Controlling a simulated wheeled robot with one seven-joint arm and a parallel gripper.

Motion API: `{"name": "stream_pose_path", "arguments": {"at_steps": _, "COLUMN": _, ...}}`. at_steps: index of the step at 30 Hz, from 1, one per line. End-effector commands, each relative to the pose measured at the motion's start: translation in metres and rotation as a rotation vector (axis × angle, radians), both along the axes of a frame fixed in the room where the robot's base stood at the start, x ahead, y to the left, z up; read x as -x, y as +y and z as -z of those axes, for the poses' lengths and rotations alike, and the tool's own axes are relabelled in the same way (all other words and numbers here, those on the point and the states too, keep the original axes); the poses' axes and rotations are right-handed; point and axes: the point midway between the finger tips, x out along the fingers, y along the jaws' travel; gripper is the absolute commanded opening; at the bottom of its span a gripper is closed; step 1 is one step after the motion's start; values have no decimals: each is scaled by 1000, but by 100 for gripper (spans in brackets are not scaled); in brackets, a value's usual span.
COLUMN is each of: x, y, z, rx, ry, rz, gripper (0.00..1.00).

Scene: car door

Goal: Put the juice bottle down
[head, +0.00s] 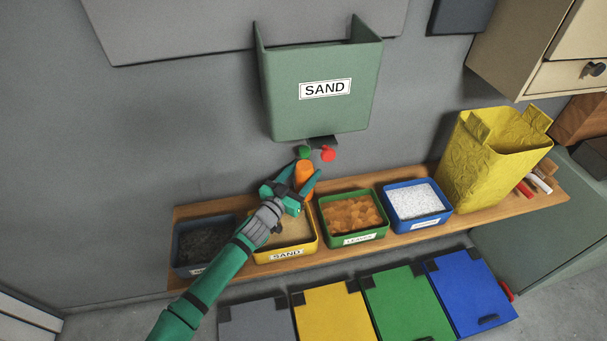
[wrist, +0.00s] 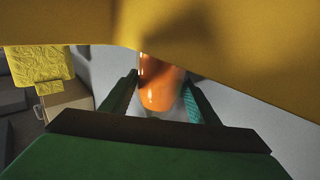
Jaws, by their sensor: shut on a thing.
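The juice bottle (head: 304,178) is orange and stands out between the fingers of my gripper (head: 307,168) in the head view. My gripper is shut on it, above the back of the yellow sand bin (head: 286,256) on the wooden shelf. In the wrist view the orange bottle (wrist: 160,92) lies between the two fingers (wrist: 161,76), and its upper part is in shadow under a large yellow surface (wrist: 235,45). I cannot tell whether the bottle touches anything below it.
On the shelf (head: 440,228) are a dark bin (head: 203,260), a green bin (head: 352,239), a blue bin (head: 418,222) and a yellow bag (head: 482,165). A green SAND hopper (head: 318,115) hangs above, with a red knob (head: 328,155) beneath it. Coloured lids (head: 405,315) lie in front.

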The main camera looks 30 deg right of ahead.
Motion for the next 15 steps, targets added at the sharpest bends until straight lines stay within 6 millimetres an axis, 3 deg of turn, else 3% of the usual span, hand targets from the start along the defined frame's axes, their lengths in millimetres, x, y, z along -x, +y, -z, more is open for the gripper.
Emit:
{"name": "stream_pose_path", "arguments": {"at_steps": 14, "x": 0, "y": -1, "z": 10, "rx": 3, "ry": -2, "rz": 2, "gripper": 9}}
{"name": "stream_pose_path", "arguments": {"at_steps": 15, "x": 0, "y": -1, "z": 11, "rx": 1, "ry": -1, "rz": 1, "gripper": 60}}
